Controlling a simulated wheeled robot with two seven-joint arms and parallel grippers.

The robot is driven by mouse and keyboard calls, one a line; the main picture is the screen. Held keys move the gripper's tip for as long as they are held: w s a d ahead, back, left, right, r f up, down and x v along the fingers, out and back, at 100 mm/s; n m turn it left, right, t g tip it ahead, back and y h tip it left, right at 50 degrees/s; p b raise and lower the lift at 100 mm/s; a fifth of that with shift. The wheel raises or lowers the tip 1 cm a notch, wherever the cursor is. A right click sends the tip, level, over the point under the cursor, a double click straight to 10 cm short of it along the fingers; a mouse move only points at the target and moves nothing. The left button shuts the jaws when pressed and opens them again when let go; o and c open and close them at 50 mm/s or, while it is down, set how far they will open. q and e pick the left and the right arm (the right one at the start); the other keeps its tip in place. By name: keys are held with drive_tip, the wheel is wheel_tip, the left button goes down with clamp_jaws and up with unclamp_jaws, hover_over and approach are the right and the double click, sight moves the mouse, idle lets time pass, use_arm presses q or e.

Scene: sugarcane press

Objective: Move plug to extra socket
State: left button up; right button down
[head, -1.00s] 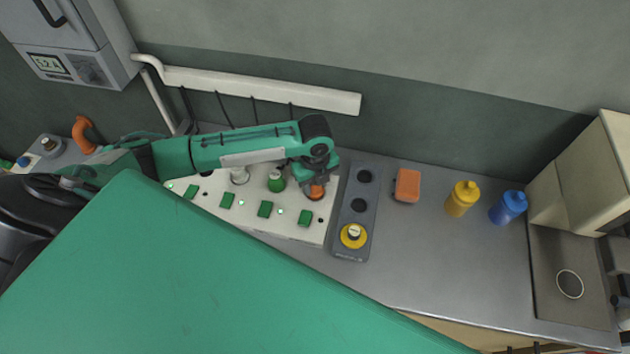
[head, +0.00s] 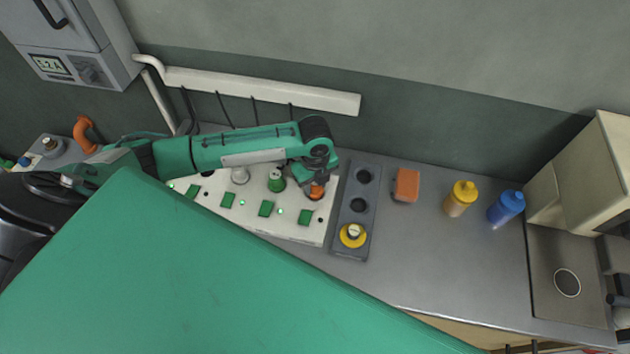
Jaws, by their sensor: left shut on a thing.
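An orange plug (head: 317,193) stands at the right end of the white socket panel (head: 285,227). My left gripper (head: 317,182) is shut on the orange plug from above and hides its top. A green plug (head: 276,181) and a white plug (head: 239,175) stand in the panel to its left. The grey socket strip (head: 347,234) right of the panel has two open dark holes and a yellow plug (head: 352,235) in its front place. My right gripper does not show.
An orange box (head: 406,185), a yellow bottle (head: 460,198) and a blue bottle (head: 506,207) stand on the counter to the right. A sink (head: 567,283) is at far right. The counter (head: 430,260) in front of the bottles is clear.

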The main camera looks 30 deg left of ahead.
use_arm(q)
drive_tip(key=shift+f, duration=0.6)
idle(0.4)
drive_tip(key=o, duration=0.7)
wheel_tip(320, 180, up, 5)
drive_tip(key=p, duration=0.4)
drive_tip(key=shift+p, duration=0.3)
wheel_tip(320, 180, up, 6)
drive_tip(key=p, duration=0.6)
